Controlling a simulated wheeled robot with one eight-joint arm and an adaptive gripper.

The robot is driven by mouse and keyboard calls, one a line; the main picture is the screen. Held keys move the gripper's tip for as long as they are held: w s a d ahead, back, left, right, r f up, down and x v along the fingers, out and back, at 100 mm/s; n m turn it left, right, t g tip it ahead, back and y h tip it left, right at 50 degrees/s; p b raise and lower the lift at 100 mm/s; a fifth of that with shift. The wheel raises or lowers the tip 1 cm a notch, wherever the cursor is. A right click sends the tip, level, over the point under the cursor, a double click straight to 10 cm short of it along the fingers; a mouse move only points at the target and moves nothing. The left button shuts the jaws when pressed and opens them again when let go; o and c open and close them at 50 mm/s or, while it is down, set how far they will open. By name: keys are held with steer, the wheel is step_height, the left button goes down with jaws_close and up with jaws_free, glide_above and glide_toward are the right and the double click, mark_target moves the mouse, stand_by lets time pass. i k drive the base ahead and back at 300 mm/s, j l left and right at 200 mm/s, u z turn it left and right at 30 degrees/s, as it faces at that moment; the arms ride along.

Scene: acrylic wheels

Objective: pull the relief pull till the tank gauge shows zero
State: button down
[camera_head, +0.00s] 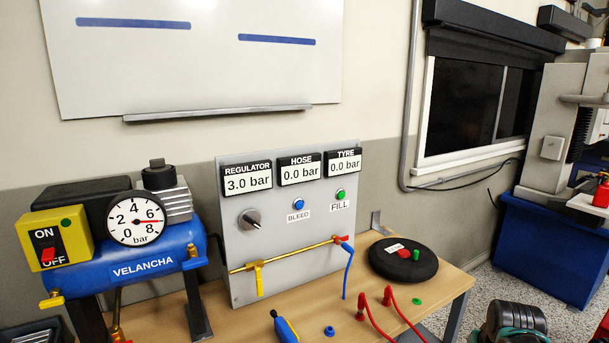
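The blue tank (150,268) marked VELANCHA stands at the left of the bench. Its round white tank gauge (125,236) has a red needle pointing right, between 6 and 8 bar. A small brass fitting (191,253) sits at the tank's right end, and another brass fitting (52,300) at its lower left end. I cannot tell which fitting is the relief pull. The yellow switch box (62,226) has its red lever down by OFF. My gripper does not show clearly anywhere in this view.
A grey panel (290,215) beside the tank reads regulator 3.0, hose 0.0 and tyre 0.0 bar. A brass pipe with a yellow lever (259,278) crosses it.

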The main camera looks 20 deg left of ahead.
mark_target(55, 301)
steer(key=u, duration=2.15)
